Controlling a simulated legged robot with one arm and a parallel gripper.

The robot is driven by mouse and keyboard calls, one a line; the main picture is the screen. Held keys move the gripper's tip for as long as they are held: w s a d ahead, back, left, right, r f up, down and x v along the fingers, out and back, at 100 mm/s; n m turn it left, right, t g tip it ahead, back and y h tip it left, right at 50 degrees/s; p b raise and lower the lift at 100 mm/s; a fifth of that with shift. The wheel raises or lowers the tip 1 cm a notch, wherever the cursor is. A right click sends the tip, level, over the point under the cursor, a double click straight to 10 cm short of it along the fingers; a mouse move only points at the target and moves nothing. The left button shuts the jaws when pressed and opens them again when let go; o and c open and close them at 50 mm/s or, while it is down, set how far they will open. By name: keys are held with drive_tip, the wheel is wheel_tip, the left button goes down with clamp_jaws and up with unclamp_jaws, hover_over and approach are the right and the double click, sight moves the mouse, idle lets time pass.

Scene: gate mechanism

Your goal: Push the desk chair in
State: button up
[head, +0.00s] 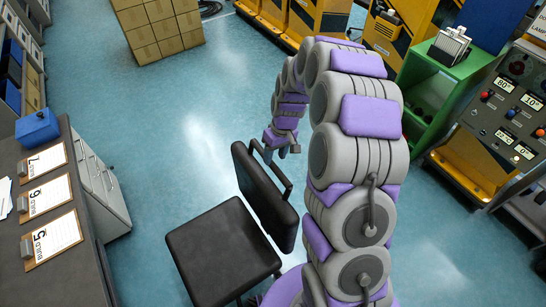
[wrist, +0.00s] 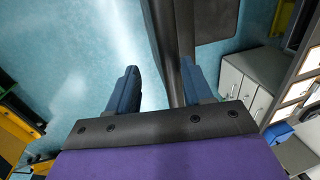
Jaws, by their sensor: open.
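The black desk chair (head: 222,252) stands on the blue floor in the head view, its seat toward the desk (head: 75,265) on the left and its backrest (head: 264,195) toward my arm. My gripper (head: 280,148) is at the far end of the backrest, near its top edge and side bar. In the wrist view my gripper (wrist: 160,84) has its two blue fingers apart. The dark edge of the chair backrest (wrist: 162,40) reaches down between them, close to the right finger. I cannot tell whether it touches. The chair's base is mostly hidden.
Clipboards (head: 50,238) and a blue box (head: 37,127) lie on the desk. A drawer cabinet (head: 100,185) stands at the desk's side. Cardboard boxes (head: 158,27), a green shelf (head: 435,85) and a control panel (head: 505,120) stand farther off. Floor between chair and desk looks clear.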

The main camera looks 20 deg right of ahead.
drive_tip(key=shift+a+f, duration=0.6)
drive_tip(key=shift+a, duration=0.6)
drive_tip(key=shift+c, duration=0.5)
drive_tip(key=shift+d, duration=0.8)
drive_tip(key=c, duration=0.6)
clamp_jaws()
drive_tip(key=shift+s+a, duration=0.1)
drive_tip(key=shift+a, duration=0.05)
